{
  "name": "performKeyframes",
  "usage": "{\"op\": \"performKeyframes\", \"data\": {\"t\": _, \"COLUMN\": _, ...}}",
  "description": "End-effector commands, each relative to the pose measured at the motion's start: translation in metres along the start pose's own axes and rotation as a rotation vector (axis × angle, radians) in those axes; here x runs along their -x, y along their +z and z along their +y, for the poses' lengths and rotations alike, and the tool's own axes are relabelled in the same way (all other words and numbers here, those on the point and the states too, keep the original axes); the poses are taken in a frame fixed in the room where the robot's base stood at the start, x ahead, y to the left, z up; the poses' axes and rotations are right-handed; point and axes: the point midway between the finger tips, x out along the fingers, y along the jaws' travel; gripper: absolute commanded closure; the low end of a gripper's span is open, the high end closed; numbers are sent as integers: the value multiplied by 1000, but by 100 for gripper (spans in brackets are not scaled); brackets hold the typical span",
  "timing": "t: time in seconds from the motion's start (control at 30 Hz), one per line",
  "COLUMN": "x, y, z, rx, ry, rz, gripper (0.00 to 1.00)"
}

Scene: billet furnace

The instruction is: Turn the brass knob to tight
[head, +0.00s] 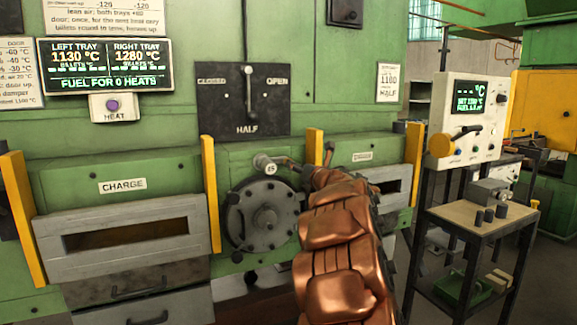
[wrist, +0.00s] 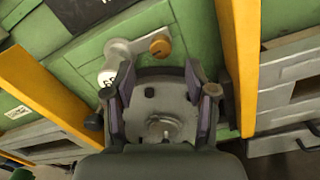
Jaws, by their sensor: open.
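The brass knob (wrist: 160,46) shows in the wrist view as a round orange-brown end on a grey fitting against the green panel. It lies just beyond my gripper (wrist: 158,76), whose two fingers stand apart with nothing held between them. The knob is apart from the fingers as far as I can tell. In the head view, the grey round fitting (head: 263,161) with a white numbered mark shows left of my arm's end. My arm's end covers the spot to its right, so the knob is not clear there. No tight mark is readable.
A dark bolted round cover (head: 262,215) sits below the fitting. Yellow posts (head: 211,195) stand on both sides. The charge door (head: 130,235) is at left. A lever panel (head: 243,98) is above. A small bench (head: 475,215) with dark cylinders stands at right.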

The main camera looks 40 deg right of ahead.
Motion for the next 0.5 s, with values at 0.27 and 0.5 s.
{"op": "performKeyframes", "data": {"t": 0.27, "x": -12, "y": -1, "z": -1, "rx": 4, "ry": 4, "rz": 4, "gripper": 44}}
{"op": "performKeyframes", "data": {"t": 0.5, "x": -35, "y": 1, "z": 0, "rx": 5, "ry": 3, "rz": 3, "gripper": 44}}
